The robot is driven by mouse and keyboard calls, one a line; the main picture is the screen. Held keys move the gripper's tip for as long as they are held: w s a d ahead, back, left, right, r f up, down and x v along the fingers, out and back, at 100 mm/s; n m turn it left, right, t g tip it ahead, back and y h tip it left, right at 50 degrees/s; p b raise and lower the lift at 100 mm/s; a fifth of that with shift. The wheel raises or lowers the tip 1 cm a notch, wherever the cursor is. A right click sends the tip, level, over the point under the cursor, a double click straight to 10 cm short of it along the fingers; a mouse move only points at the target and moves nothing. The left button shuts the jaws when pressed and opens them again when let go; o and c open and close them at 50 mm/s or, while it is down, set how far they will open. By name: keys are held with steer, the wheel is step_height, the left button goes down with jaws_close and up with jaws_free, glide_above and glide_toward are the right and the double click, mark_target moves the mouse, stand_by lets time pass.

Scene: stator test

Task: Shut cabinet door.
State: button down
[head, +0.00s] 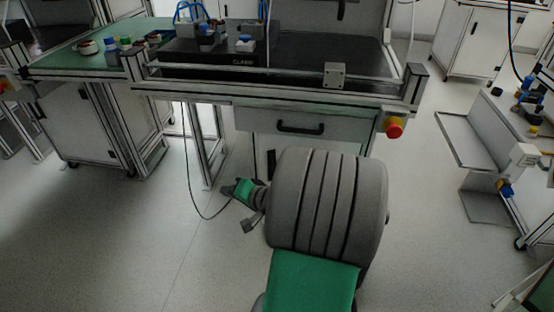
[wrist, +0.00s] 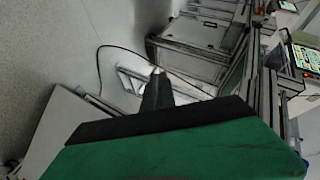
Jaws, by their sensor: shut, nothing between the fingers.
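A pale flat panel (wrist: 62,135) stands at the lower left of the wrist view, beside my gripper and apart from its tip. It looks like the cabinet door, but I cannot tell how far it stands open. In the head view, a pale cabinet front with a dark upright handle (head: 271,163) shows in part under the workbench drawer; my arm hides most of it. My gripper (head: 227,188) is low, left of this front, pointing left. In the wrist view, its narrow dark fingers (wrist: 157,74) are shut and empty.
The workbench drawer (head: 306,124) has a black handle. A red emergency button (head: 394,129) sits at the bench's right corner. A black cable (head: 190,180) hangs to the floor near my gripper. Another white cabinet (head: 80,130) stands left. Floor at left is clear.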

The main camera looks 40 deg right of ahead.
steer(key=s+d+m+t+h+b, duration=0.1)
steer(key=s+d+m+t+h, duration=0.15)
steer(key=d+m, duration=0.4)
steer(key=m+t+h+b, duration=0.1)
steer(key=m+h+b, duration=0.1)
steer(key=m+h, duration=0.4)
glide_toward(274, 140)
steer(key=shift+n+h, duration=0.45)
steer(key=x, duration=0.3)
steer(key=b+x, duration=0.1)
steer(key=x, duration=0.2)
steer(key=shift+w+f+b, duration=0.25)
steer(key=shift+w+b, duration=0.05)
steer(key=shift+w, duration=0.1)
